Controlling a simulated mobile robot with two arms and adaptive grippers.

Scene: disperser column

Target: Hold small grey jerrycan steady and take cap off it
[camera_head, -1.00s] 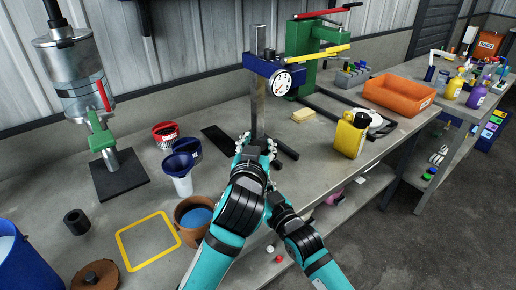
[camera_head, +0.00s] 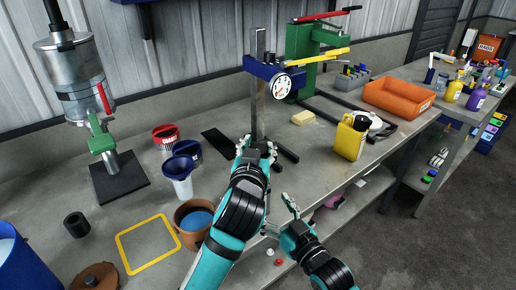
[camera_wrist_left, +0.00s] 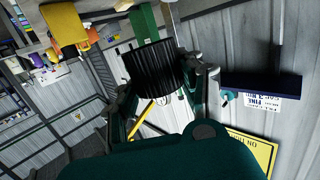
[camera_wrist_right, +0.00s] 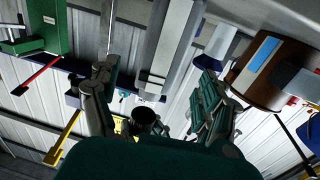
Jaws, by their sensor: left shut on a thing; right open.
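My left gripper (camera_head: 256,148) reaches over the front of the bench near the upright stand. In the left wrist view its fingers are shut on a black ribbed cylinder (camera_wrist_left: 155,68) that looks like a cap. I cannot make out the small grey jerrycan in any view; the left arm may hide it. My right gripper (camera_head: 280,216) is open, lower and to the right of the left one, apart from it at the bench's front edge. In the right wrist view a small dark hollow cylinder (camera_wrist_right: 146,120) shows between the spread fingers; I cannot tell what it is.
The stand with its gauge (camera_head: 281,85) rises just beyond the left gripper. Blue funnels (camera_head: 180,167) and a brown pot (camera_head: 188,207) stand to the left. A yellow jerrycan (camera_head: 350,140) and an orange bin (camera_head: 397,97) are to the right. A yellow-outlined square (camera_head: 148,243) is empty.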

